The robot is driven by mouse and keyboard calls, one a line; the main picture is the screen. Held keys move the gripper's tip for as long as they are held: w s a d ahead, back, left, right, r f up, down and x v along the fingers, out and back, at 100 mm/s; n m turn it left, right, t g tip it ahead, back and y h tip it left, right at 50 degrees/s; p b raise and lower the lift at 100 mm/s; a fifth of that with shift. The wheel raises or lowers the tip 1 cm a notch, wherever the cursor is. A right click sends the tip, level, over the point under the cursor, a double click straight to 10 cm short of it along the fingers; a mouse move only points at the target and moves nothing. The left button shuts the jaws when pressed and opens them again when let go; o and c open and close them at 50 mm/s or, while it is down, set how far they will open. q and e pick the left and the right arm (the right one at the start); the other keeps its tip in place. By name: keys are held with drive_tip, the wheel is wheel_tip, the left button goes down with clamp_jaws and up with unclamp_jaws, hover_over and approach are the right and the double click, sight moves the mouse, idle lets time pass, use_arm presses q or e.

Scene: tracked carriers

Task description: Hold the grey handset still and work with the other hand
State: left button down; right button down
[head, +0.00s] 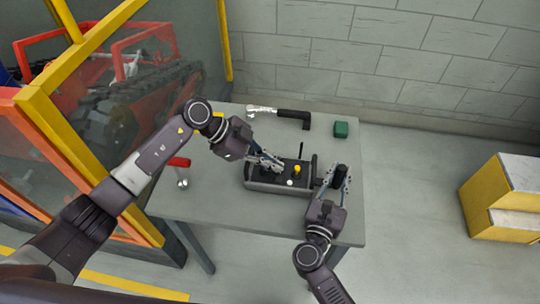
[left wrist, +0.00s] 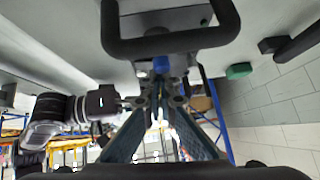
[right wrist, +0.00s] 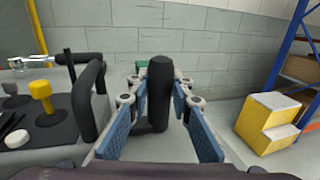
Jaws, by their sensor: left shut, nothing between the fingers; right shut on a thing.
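The grey handset (head: 262,187) lies on the table. It has a yellow knob (head: 297,169), black levers, a thin black antenna and black guard bars; one bar (right wrist: 88,100) shows in the right wrist view. My left gripper (head: 275,166) is shut and empty over the handset's left part. In the left wrist view its fingertips (left wrist: 160,80) are close to a blue part (left wrist: 160,66) by a black guard bar. My right gripper (head: 336,178) is shut on a black upright cylinder (right wrist: 158,95) at the handset's right. I cannot tell whether the cylinder belongs to the handset.
A black-handled metal tool (head: 290,114) and a green block (head: 341,129) lie at the table's (head: 220,215) back. A red-handled tool (head: 180,163) lies at the left. A yellow-framed fence (head: 75,145) adjoins the table's left. Yellow steps (head: 480,205) stand at right.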

use_arm(q)
drive_tip(key=shift+f, duration=0.35)
